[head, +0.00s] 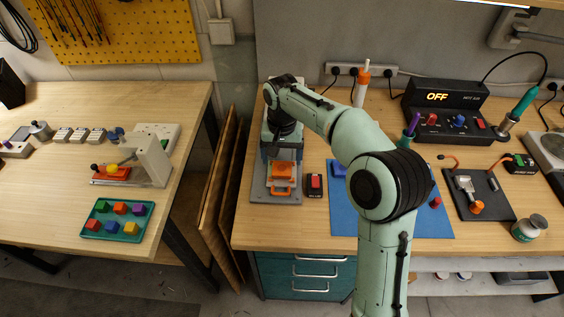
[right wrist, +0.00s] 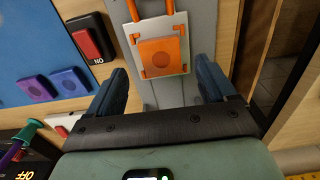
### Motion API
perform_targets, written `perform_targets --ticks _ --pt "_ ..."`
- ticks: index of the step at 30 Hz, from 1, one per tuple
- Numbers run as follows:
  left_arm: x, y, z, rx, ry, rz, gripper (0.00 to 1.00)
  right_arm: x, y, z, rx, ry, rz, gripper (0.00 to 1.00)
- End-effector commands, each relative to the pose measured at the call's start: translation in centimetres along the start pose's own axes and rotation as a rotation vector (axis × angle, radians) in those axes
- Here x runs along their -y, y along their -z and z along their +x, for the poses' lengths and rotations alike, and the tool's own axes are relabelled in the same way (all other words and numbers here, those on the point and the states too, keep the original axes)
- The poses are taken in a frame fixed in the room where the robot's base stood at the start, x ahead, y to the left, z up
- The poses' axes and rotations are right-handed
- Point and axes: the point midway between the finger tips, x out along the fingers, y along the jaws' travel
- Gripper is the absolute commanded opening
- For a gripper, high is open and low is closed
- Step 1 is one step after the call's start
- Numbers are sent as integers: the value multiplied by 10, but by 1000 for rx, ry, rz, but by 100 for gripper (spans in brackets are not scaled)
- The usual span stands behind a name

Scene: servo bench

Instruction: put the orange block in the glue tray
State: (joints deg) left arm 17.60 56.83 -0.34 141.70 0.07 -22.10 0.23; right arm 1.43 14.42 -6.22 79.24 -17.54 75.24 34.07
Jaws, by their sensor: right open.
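The orange block (right wrist: 160,57), square with a round mark on top, lies flat on a pale plate (right wrist: 181,22) between small orange corner brackets. The plate has an orange loop handle. I take this plate to be the glue tray, but no label shows. The block also shows in the head view (head: 283,170), on a grey stand. My right gripper (right wrist: 163,88) is open and empty, with its fingers on either side of the plate's line and apart from the block. In the head view it is at the stand's column (head: 283,153). My left gripper is out of view.
A red-and-black switch box (head: 314,184) stands beside the grey stand. A blue mat (head: 425,223) with purple and blue blocks lies to the right, partly behind my arm. A teal tray (head: 88,233) of coloured blocks is on the left table, across a gap.

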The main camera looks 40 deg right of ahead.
Motion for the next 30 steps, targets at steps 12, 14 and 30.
perform_targets --ticks 12,14,30 --pt "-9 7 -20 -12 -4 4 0 1 0 -74 -3 2 -1 84" --pt "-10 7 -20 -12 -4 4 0 0 0 -77 -1 1 -1 84" --pt "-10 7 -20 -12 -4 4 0 0 0 -78 0 0 0 84"
